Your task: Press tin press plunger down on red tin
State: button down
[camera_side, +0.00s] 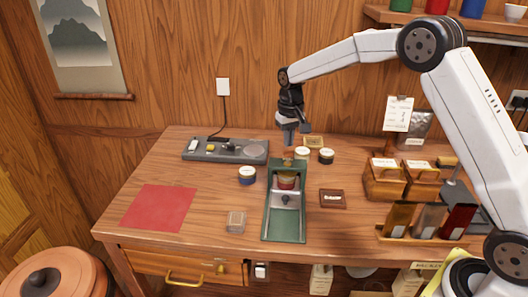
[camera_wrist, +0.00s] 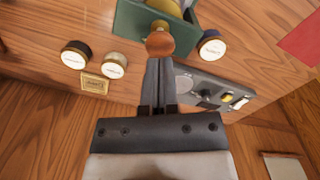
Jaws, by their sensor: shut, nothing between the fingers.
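The green tin press (camera_side: 284,225) stands near the middle of the table. The red tin (camera_side: 286,183) sits inside its back part, partly hidden by the frame. The press plunger's round wooden knob (camera_side: 288,155) rises above the press; it also shows in the wrist view (camera_wrist: 159,43). My gripper (camera_side: 290,143) points down just above the knob, its fingers shut and empty. In the wrist view the fingertips (camera_wrist: 158,61) appear close to the knob; whether they touch it I cannot tell.
A cream tin (camera_side: 302,153) and black tin (camera_side: 326,157) stand behind the press to the right. A blue tin (camera_side: 247,175) stands at its left. A grey scale (camera_side: 226,151) lies back left, a red mat (camera_side: 158,207) front left, and wooden boxes (camera_side: 385,183) at right.

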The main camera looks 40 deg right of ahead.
aim_at(288, 152)
jog(key=shift+f, duration=1.7)
jog(key=shift+r, duration=2.75)
jog(key=shift+s, duration=0.1)
jog(key=shift+s+a, duration=0.2)
jog(key=shift+s, duration=0.25)
jog(key=s+a+f+n+t, duration=0.1)
jog(key=s+a+f, duration=0.1)
jog(key=s, duration=1)
jog(key=s+a+f+n+t, duration=0.1)
jog(key=s+a+f+n, duration=0.1)
jog(key=s, duration=1)
jog(key=shift+s+f+t, duration=0.25)
jog(key=shift+f+t, duration=0.05)
jog(key=shift+f, duration=0.15)
